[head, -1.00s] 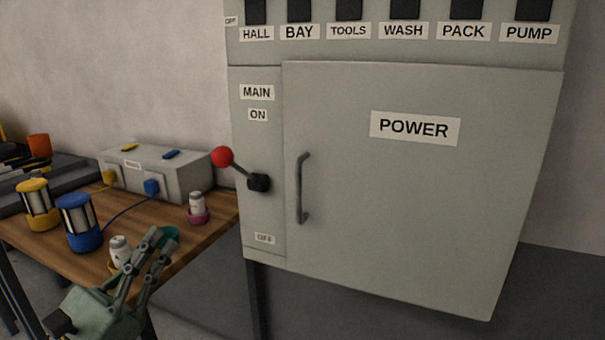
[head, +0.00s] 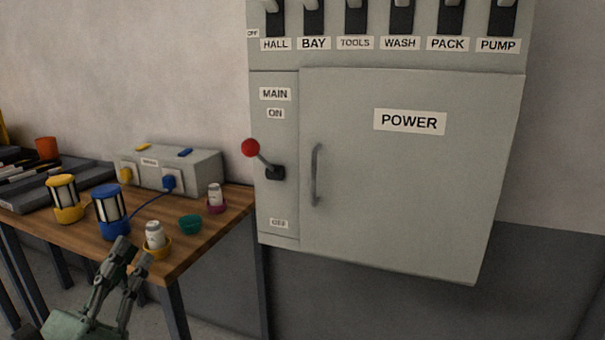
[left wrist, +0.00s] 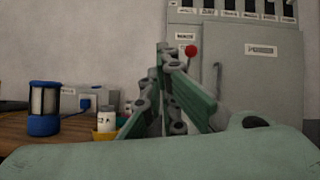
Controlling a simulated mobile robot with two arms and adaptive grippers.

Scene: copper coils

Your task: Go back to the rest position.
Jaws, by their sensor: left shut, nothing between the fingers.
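My left gripper (head: 134,252) is low at the left of the head view, in front of the table's near edge. It is shut and empty. In the left wrist view its fingers (left wrist: 165,58) point forward, with the power cabinet behind them. My right gripper is not in view.
A wooden table (head: 205,240) holds a yellow lantern (head: 65,198), a blue lantern (head: 111,212), small coloured cups and a grey box (head: 180,168). The grey power cabinet (head: 400,190) has a red-knobbed lever (head: 251,148), angled up toward ON, and a shut door. Floor in front looks clear.

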